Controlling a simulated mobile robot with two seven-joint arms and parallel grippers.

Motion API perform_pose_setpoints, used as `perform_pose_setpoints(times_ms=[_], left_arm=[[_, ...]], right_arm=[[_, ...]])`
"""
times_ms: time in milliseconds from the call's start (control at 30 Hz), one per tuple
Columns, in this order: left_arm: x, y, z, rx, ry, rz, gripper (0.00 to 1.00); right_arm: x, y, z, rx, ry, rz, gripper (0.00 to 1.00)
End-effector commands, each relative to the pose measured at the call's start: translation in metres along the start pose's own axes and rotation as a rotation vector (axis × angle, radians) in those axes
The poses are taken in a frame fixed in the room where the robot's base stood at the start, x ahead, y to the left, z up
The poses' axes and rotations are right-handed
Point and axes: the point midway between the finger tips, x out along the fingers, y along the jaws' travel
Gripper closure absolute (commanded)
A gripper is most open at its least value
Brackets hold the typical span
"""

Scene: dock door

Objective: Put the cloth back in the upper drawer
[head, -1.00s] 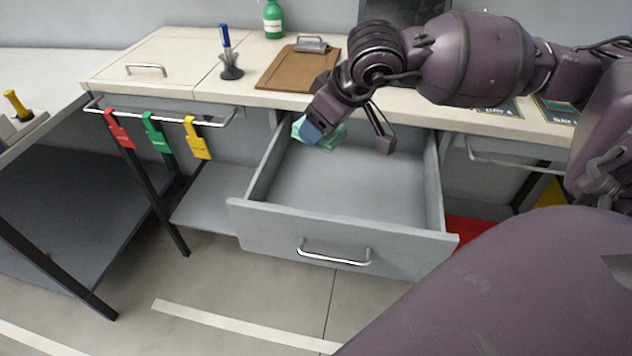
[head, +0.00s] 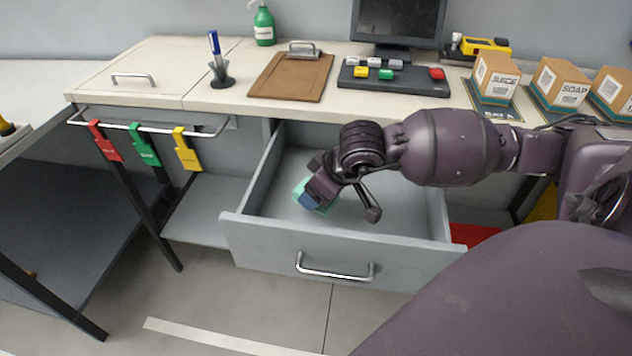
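The drawer (head: 395,225) under the bench is pulled out, its front panel and bar handle facing me. The green cloth (head: 301,190) shows inside the drawer's outline, left of its middle. It is partly hidden by one finger of my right gripper (head: 341,207). The gripper points down over the drawer with its two fingers spread wide apart. One bluish fingertip overlaps the cloth; the other finger is clear to the right. I cannot tell whether the cloth lies on the drawer floor or touches the finger. My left gripper is not in view.
On the bench stand a clipboard (head: 290,78), a pen holder (head: 221,75), a green spray bottle (head: 264,26), a button panel (head: 410,84), a monitor (head: 398,22) and several boxes (head: 560,84). Coloured tags (head: 187,150) hang from a rail left of the drawer.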

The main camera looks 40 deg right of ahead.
Motion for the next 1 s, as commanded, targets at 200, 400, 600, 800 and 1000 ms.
perform_pose_setpoints(times_ms=[200,400,600,800,1000], left_arm=[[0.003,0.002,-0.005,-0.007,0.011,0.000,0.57],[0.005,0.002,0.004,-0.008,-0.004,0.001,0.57],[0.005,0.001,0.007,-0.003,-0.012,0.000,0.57],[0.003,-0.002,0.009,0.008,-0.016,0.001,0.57],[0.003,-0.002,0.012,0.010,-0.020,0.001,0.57]], right_arm=[[0.010,0.000,0.006,0.000,0.001,-0.001,0.61],[0.034,-0.001,0.019,0.003,-0.003,-0.003,0.61],[0.044,0.000,0.025,-0.001,0.001,0.000,0.61],[0.044,0.000,0.025,-0.001,0.001,0.000,0.61],[0.045,0.000,0.026,0.000,0.001,0.000,0.25]])
